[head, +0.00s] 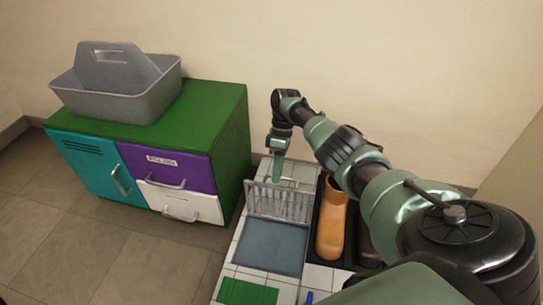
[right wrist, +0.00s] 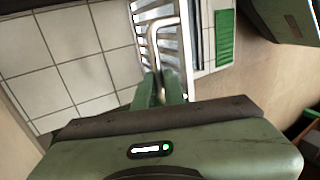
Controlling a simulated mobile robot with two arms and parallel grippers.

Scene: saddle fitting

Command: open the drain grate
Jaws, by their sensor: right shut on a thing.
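The drain grate (head: 280,203) is a grey metal grid on the white tiled platform. It stands raised, roughly upright, at the far edge of the blue-grey drain opening (head: 268,246), which lies uncovered in front of it. My right gripper (head: 277,177) points down at the top of the grate. In the right wrist view, its fingers (right wrist: 161,88) are shut on the grate's bent metal handle (right wrist: 164,24), with the slats (right wrist: 146,35) just behind. The exact finger contact is partly hidden. My left gripper is in neither view.
A black tray with an orange boot (head: 332,220) lies right of the drain, partly under my right arm. A green mat (head: 248,291) is at the near edge. A green cabinet (head: 236,130) with a grey caddy (head: 150,100) on top stands left. Floor at left is free.

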